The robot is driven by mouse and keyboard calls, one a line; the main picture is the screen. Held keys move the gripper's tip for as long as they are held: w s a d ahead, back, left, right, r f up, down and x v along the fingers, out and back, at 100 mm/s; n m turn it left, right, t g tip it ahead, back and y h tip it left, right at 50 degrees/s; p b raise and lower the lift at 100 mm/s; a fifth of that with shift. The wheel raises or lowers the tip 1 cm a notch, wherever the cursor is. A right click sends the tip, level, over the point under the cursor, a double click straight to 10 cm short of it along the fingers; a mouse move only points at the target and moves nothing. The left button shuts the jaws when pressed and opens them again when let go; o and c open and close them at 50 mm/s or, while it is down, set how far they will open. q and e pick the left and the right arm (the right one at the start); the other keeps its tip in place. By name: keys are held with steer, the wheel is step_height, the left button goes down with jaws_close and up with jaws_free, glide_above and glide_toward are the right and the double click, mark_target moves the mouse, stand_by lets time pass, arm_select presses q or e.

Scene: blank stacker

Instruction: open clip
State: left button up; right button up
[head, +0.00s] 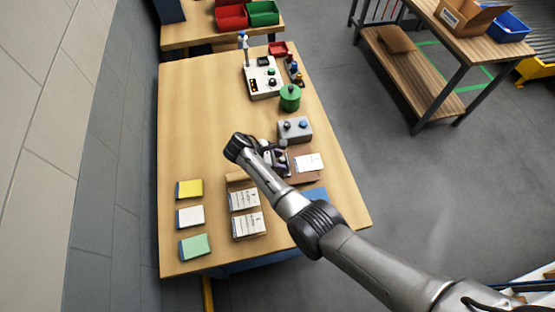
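My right arm comes in from the lower right and bends at the wrist over the wooden table. My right gripper (279,160) is small and dark in this view, over the left side of a brown board (302,179) with a white sheet (309,163) on it. Whether its fingers are open or shut cannot be made out. No clip can be told apart; the gripper and wrist cover the board's left part. My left gripper is not in view.
A grey box with knobs (295,130) stands just behind the board, with a green lidded pot (289,97) and a white device (262,83) farther back. Yellow (189,189), white (190,216) and green (194,246) pads lie at the left. The table's (195,120) left-back area is clear.

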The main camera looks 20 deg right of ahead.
steer(key=shift+s, duration=0.1)
steer(key=shift+c, duration=0.3)
steer(key=c, duration=0.9)
steer(key=shift+o, duration=0.2)
steer(key=h+b, duration=0.1)
steer(key=f+b, duration=0.1)
steer(key=b, duration=0.1)
steer(key=shift+w+a+h, duration=0.2)
steer(key=shift+a+h, duration=0.2)
steer(key=shift+a+h+b, duration=0.1)
steer(key=shift+h+b, duration=0.2)
steer(key=o, duration=0.9)
